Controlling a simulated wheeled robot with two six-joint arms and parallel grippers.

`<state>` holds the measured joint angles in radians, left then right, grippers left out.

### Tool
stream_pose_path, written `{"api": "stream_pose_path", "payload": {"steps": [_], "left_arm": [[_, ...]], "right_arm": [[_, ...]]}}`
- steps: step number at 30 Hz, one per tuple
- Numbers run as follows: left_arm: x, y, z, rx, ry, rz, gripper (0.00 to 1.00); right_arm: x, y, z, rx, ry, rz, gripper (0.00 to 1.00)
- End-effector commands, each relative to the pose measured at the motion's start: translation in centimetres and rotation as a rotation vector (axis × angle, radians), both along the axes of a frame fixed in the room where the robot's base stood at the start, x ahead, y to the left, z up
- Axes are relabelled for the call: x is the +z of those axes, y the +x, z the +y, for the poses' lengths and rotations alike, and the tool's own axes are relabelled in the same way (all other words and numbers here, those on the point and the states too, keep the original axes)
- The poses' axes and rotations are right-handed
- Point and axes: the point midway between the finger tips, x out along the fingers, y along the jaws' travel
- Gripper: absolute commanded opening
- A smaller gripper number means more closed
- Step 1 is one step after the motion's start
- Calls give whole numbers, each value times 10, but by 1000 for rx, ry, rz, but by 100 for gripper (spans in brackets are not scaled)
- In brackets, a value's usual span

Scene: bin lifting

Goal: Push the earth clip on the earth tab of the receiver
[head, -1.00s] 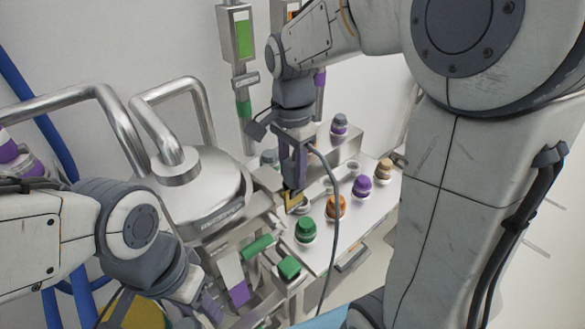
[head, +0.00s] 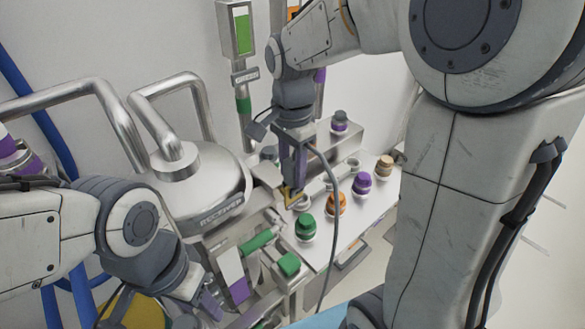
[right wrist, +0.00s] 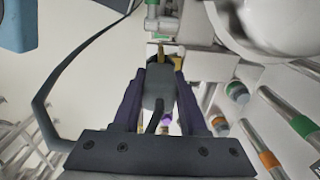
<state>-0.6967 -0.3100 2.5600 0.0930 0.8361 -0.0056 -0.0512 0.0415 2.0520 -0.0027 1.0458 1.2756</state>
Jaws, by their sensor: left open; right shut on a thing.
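The receiver (head: 205,190) is the steel vessel with a domed, labelled lid and pipe handles, left of centre in the head view. My right gripper (head: 293,190) points down just right of it, above the steel bench. In the right wrist view my right gripper (right wrist: 157,85) is shut on the earth clip (right wrist: 153,92), a grey body with a cable and a brass-coloured tip pointing away. I cannot tell whether the tip touches the earth tab, which I cannot make out clearly. My left gripper (head: 208,303) is open, low in front of the receiver, partly hidden.
The bench (head: 325,225) carries a green-capped jar (head: 306,228), an orange one (head: 337,204), a purple one (head: 361,184) and others, close right of my right gripper. A dark cable hangs from the clip. Pipes with coloured bands stand near the receiver.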

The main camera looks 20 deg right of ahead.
Motion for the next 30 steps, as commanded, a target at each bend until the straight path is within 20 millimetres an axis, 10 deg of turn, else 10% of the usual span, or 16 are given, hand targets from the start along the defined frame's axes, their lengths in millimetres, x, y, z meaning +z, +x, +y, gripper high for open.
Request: {"api": "stream_pose_path", "payload": {"steps": [14,15,17,30], "left_arm": [[0,0,0,0,0,0,50],[0,0,0,0,0,0,50],[0,0,0,0,0,0,50],[-4,0,0,-2,0,0,50]], "right_arm": [[-2,-1,0,0,0,3,0],[-2,-1,0,0,1,4,57],[-2,-1,0,0,1,4,77],[9,1,0,0,0,-1,77]]}}
